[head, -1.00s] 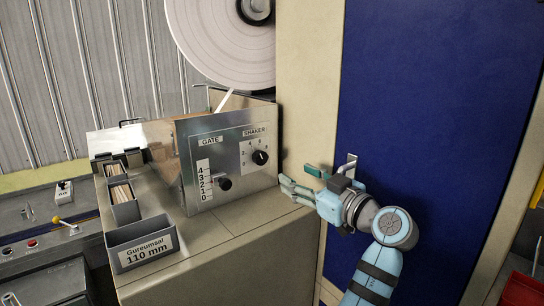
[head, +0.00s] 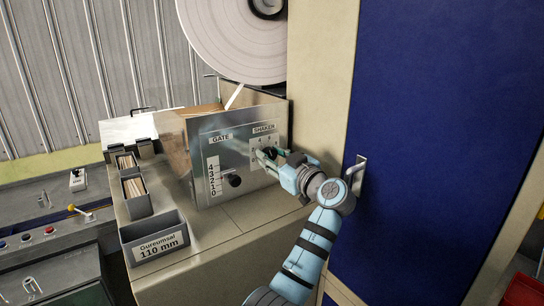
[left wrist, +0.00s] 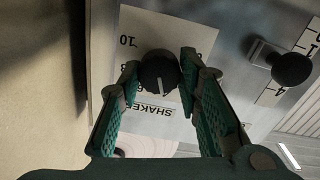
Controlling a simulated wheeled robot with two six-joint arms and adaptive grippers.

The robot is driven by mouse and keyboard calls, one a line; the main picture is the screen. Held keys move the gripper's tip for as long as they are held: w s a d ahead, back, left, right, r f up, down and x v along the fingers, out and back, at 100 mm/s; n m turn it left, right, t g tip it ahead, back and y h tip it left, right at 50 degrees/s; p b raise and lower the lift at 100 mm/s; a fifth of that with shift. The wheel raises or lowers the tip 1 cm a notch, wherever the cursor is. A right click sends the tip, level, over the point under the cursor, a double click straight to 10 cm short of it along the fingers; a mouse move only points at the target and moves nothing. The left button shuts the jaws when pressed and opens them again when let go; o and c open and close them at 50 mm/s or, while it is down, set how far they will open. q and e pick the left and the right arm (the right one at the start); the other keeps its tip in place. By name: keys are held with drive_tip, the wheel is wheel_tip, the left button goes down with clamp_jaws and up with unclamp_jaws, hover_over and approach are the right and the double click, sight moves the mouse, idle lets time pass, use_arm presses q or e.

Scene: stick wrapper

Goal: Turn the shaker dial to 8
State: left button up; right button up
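The shaker dial (left wrist: 158,72) is a round black knob with a white pointer line on a pale scale plate. In the left wrist view it lies between the fingers of my left gripper (left wrist: 159,66), with a narrow gap on each side. The pointer line points toward the SHAKER label (left wrist: 155,110). A 10 shows at the plate's upper left; other numbers are partly hidden by the fingers. In the head view my left gripper (head: 268,158) is at the panel (head: 205,135) and largely covers the dial. My right gripper is not in view.
The gate knob (head: 233,180) stands out from the panel left of the dial; it also shows in the left wrist view (left wrist: 292,67). A grey bin labelled 110 mm (head: 155,240) sits lower left. A blue door with a metal handle (head: 358,165) is at the right.

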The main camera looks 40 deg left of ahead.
use_arm(q)
drive_tip(key=c, duration=0.4)
drive_tip(key=shift+c, duration=0.2)
drive_tip(key=shift+m, duration=0.4)
drive_tip(key=m+p, duration=0.1)
drive_tip(key=m, duration=0.2)
drive_tip(key=m+p, duration=0.1)
drive_tip(key=m, duration=0.3)
drive_tip(key=shift+w, duration=0.1)
drive_tip(key=m+p, duration=0.4)
drive_tip(key=m, duration=0.2)
drive_tip(key=shift+f+m+p, duration=0.2)
drive_tip(key=shift+m+p, duration=0.95)
drive_tip(key=shift+m, duration=0.75)
